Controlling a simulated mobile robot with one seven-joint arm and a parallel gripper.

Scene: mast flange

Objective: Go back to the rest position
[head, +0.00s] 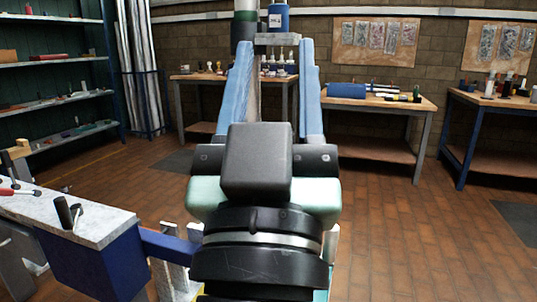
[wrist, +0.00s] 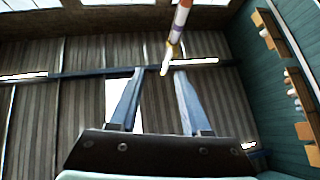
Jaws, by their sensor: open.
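My gripper (head: 277,48) is in the middle of the head view, with its two long blue fingers spread apart and pointing away from me. Between the fingers I see only the background, and nothing is held. The fingers also show in the wrist view (wrist: 156,78), apart, against a dark ribbed ceiling. My dark wrist block hides what lies directly behind and below it in the head view.
A workbench (head: 390,101) stands right of the fingers, another (head: 187,78) behind them. A grey-topped blue bench (head: 95,222) is at lower left, shelves (head: 60,62) at far left. A striped pole (wrist: 179,28) shows beyond the fingertips. Floor at right is clear.

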